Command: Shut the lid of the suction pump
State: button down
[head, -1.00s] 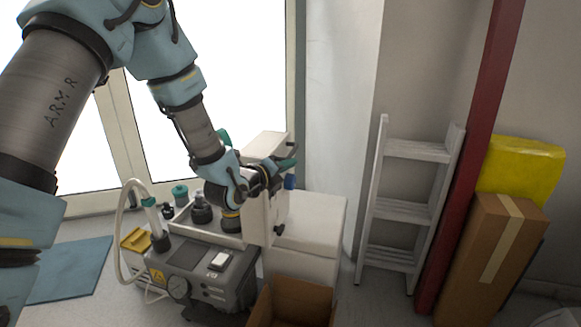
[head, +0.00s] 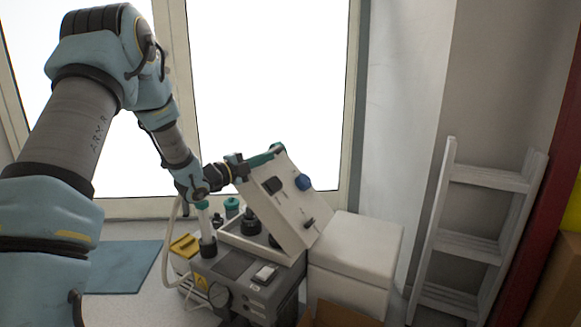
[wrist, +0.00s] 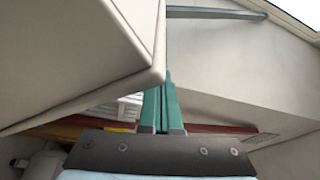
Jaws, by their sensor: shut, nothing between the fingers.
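The suction pump (head: 245,285) is a grey machine with a gauge and a switch on its front, at the lower centre of the head view. Its white lid (head: 288,205) carries a blue knob and dark fittings. The lid stands partly open, tilted over the bay that holds dark bottles. My gripper (head: 268,157) has its green fingers closed together at the upper edge of the lid, holding nothing. In the wrist view the closed fingers (wrist: 162,105) are beside the corner of a large pale panel, apparently the lid (wrist: 75,60); contact cannot be told.
A white box-like unit (head: 355,255) stands right of the pump, with a cardboard box (head: 340,315) in front. A pale hose (head: 170,240) loops at the pump's left. A white ladder (head: 475,215) leans at the right.

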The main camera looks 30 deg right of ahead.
jog(key=w+a+f+n+b, duration=0.1)
jog(key=w, duration=0.1)
jog(key=w+a+f+n+b, duration=0.1)
jog(key=w+a+f, duration=0.1)
jog(key=w, duration=0.1)
jog(key=w+a+f+n+b, duration=0.1)
jog(key=w+f, duration=0.1)
jog(key=shift+w+a+f+t+h+b, duration=0.2)
jog(key=shift+a+t+h+b, duration=0.1)
jog(key=shift+a+t, duration=0.1)
jog(key=shift+w+a+f, duration=0.3)
jog(key=shift+w+f, duration=0.05)
jog(key=shift+w, duration=0.2)
